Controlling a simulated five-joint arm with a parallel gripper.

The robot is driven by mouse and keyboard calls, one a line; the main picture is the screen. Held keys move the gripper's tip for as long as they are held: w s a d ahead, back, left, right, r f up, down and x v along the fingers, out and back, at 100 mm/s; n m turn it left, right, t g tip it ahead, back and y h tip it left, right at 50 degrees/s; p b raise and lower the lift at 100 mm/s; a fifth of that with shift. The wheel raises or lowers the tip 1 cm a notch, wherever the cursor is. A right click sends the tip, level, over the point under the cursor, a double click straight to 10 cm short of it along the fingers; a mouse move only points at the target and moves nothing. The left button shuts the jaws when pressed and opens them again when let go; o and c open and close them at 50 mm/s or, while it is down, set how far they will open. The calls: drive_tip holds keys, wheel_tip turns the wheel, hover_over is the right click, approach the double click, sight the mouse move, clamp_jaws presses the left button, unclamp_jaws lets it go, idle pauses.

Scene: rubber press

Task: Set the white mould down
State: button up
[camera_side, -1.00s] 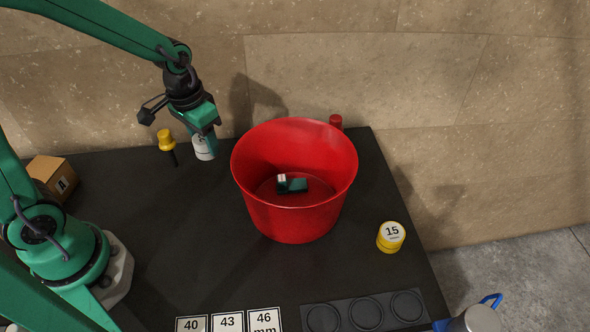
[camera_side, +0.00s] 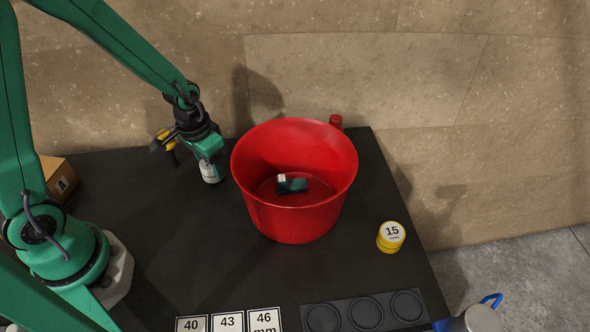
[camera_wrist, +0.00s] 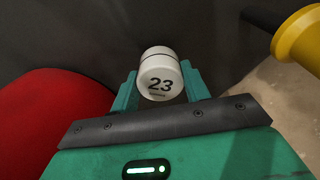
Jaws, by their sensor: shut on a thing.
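The white mould (camera_side: 211,172) is in my gripper (camera_side: 211,165), left of the red tub in the side view. In the wrist view the mould (camera_wrist: 160,76), marked 23, sits between the two green fingers of my gripper (camera_wrist: 163,88), which is shut on it. I cannot tell for sure whether its lower end touches the black table (camera_side: 190,240) or hangs just above it.
A big red tub (camera_side: 295,222) stands right of my gripper, with small pieces inside. A yellow-handled tool (camera_wrist: 300,38) is close by. A yellow mould marked 15 (camera_side: 391,237), number cards (camera_side: 227,322) and a tray with round recesses (camera_side: 345,316) lie nearer the front.

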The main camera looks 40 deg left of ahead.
sight(205, 166)
drive_tip(key=shift+f, duration=0.7)
drive_tip(key=shift+f, duration=0.1)
drive_tip(key=o, duration=1.1)
drive_tip(key=shift+s+r, duration=0.2)
drive_tip(key=shift+r, duration=1.85)
drive_tip(key=shift+s+r, duration=0.25)
drive_tip(key=shift+r, duration=1.75)
drive_tip(key=shift+s+r, duration=0.2)
drive_tip(key=shift+r, duration=1.85)
drive_tip(key=shift+r, duration=0.1)
